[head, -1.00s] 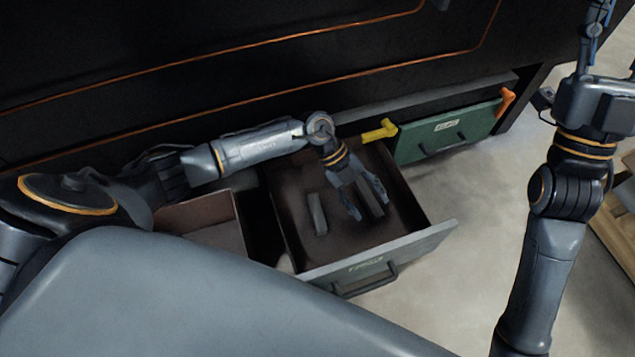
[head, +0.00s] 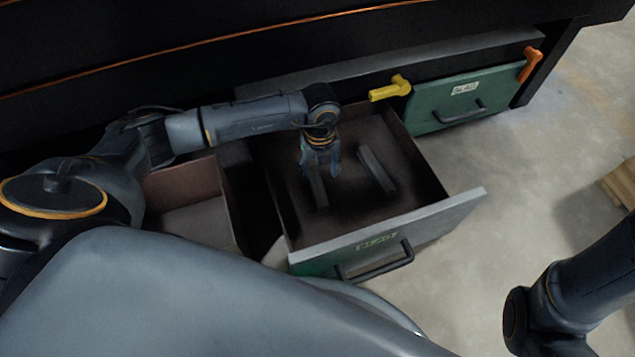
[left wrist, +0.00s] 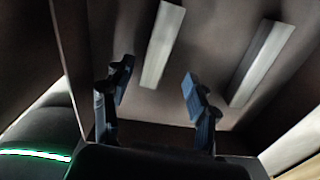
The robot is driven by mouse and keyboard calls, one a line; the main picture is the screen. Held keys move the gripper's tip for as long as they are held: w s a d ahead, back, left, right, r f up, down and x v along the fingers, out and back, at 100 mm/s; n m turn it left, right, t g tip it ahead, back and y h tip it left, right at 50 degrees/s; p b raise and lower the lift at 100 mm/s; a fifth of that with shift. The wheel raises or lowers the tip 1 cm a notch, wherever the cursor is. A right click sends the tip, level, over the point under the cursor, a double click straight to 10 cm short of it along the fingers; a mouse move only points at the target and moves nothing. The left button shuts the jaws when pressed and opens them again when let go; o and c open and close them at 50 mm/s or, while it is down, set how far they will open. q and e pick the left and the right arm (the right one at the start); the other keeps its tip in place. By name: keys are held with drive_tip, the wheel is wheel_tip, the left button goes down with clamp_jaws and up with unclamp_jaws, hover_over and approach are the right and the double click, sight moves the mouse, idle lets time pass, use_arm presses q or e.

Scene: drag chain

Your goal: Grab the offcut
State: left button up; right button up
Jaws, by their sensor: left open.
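Two grey bar-shaped offcuts lie apart on the floor of the open drawer (head: 345,225). The left offcut (head: 319,190) is partly behind my left gripper (head: 320,172) in the head view. The right offcut (head: 377,172) lies clear beside it. My left gripper is open and points down over the left offcut. In the left wrist view its blue fingers (left wrist: 158,98) stand apart, with the left offcut (left wrist: 163,45) ahead between them and the right offcut (left wrist: 262,62) beyond the right finger. Neither finger visibly holds anything. My right gripper is out of view.
A brown open compartment (head: 190,190) lies left of the drawer. A closed green drawer (head: 450,105) is at the right, with a yellow handle (head: 390,89) and an orange handle (head: 531,64) near its upper corners. A wooden pallet (head: 622,184) sits at the right edge.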

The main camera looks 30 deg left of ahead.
sight(318, 186)
use_arm(q)
drive_tip(key=shift+f+b, duration=0.3)
drive_tip(key=shift+f, duration=0.6)
wheel_tip(318, 186, down, 5)
drive_tip(key=b, duration=0.5)
drive_tip(key=shift+s+a, duration=0.1)
drive_tip(key=shift+a, duration=0.05)
drive_tip(key=shift+r, duration=0.1)
drive_tip(key=shift+c, duration=0.4)
clamp_jaws()
